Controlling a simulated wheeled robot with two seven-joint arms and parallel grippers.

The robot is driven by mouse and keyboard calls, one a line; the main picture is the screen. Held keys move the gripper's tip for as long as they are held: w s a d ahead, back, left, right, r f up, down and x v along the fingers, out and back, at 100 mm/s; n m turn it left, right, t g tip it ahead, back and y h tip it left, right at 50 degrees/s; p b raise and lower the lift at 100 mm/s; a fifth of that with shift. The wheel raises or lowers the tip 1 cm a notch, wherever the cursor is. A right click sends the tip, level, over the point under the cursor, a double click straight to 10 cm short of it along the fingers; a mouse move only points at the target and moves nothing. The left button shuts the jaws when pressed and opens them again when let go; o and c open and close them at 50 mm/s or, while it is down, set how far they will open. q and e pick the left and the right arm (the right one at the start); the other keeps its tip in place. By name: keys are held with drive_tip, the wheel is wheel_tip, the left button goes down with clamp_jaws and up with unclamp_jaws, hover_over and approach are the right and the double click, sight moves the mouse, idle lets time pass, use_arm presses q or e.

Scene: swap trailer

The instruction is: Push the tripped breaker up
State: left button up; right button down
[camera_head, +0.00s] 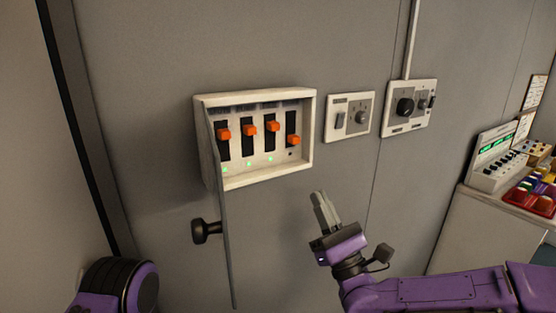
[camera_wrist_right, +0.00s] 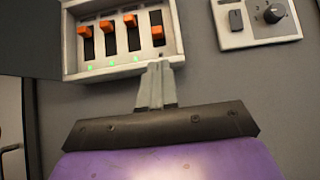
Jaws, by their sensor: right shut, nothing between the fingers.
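A white breaker box (camera_head: 312,130) is on the grey wall, its door (camera_head: 228,240) hanging open on the left side. It holds several orange breaker switches in black slots. The rightmost switch (camera_head: 293,140) sits lower than the others, and no green light shows below it; it also shows in the right wrist view (camera_wrist_right: 157,33). The other switches, such as the leftmost (camera_head: 224,134), are up with green lights below. My right gripper (camera_head: 321,200) is shut and empty, below and right of the box, its fingertips (camera_wrist_right: 158,68) just under the low switch in the wrist view. My left gripper is not in view.
A switch panel (camera_head: 349,117) and a dial panel (camera_head: 410,107) are on the wall right of the box. The door's dark knob (camera_head: 205,231) sticks out at lower left. A counter with a control console (camera_head: 497,160) and a red tray (camera_head: 528,203) stands at far right.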

sight(295, 143)
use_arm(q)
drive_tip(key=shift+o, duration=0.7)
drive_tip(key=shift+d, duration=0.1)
use_arm(e)
drive_tip(key=p+x, duration=0.5)
drive_tip(key=x, duration=0.4)
drive_tip(key=shift+s+d+r, duration=0.1)
drive_tip(key=shift+s, duration=0.05)
drive_tip(key=shift+w+a+r+p, duration=0.25)
drive_tip(key=shift+w+r+p, duration=0.05)
drive_tip(key=shift+w, duration=0.15)
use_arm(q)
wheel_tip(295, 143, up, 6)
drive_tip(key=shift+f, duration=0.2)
